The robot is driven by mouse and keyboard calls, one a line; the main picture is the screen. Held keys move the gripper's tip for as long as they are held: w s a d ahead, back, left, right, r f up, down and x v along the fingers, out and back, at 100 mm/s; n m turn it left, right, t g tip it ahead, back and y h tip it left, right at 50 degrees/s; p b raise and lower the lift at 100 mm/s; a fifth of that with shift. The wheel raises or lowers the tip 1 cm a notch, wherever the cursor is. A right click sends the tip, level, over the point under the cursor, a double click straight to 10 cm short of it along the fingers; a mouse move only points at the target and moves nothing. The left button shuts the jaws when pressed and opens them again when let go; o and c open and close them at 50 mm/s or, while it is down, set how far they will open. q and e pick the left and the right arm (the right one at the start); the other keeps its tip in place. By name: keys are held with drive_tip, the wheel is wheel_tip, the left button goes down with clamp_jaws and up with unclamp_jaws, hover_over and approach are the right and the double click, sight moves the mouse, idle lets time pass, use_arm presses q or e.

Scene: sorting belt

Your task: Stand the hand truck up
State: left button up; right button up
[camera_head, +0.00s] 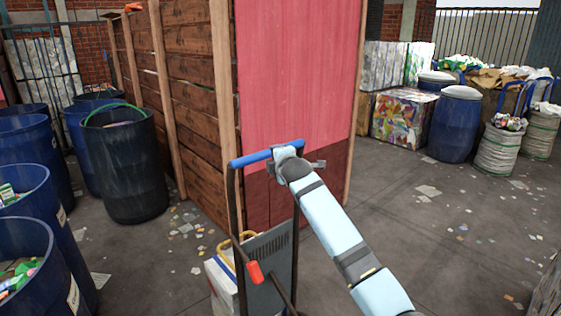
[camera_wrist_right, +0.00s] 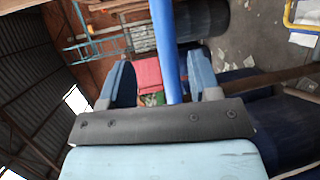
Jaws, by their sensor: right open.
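The hand truck (camera_head: 276,262) has a dark frame, a grey slatted panel and a blue handle bar (camera_head: 255,158) across its top. It appears roughly upright in front of the wooden wall; I cannot tell its exact lean, and its foot is out of view. My right gripper (camera_head: 290,153) is at the right end of the handle bar. In the right wrist view the blue bar (camera_wrist_right: 168,50) runs between the two spread fingers of my right gripper (camera_wrist_right: 163,78), which are open around it. A red grip (camera_head: 255,272) sticks out from the frame. My left gripper is not in view.
A plank wall with a red panel (camera_head: 296,70) stands close behind the hand truck. A blue drum (camera_head: 453,125) and white sacks (camera_head: 497,148) stand back right. The floor (camera_head: 420,215) at right is mostly clear, with scattered scraps.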

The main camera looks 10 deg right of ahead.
drive_tip(key=shift+v, duration=1.3)
drive_tip(key=s+d+f+m+g+p, duration=0.3)
drive_tip(key=s+f+m, duration=0.5)
drive_tip(key=s+f, duration=1.45)
use_arm(q)
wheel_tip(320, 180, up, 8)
drive_tip(key=p, duration=0.5)
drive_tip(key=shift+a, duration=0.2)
use_arm(e)
drive_tip(key=s+f+m, duration=0.3)
drive_tip(key=s, duration=0.7)
drive_tip(key=s+d+f+m+g, duration=0.1)
drive_tip(key=s+f+m, duration=0.2)
drive_tip(key=s, duration=0.7)
drive_tip(key=s+d+f+m+y, duration=0.1)
drive_tip(key=s+f+m, duration=0.2)
drive_tip(key=s, duration=0.7)
drive_tip(key=shift+d+g, duration=0.25)
drive_tip(key=shift+g, duration=0.05)
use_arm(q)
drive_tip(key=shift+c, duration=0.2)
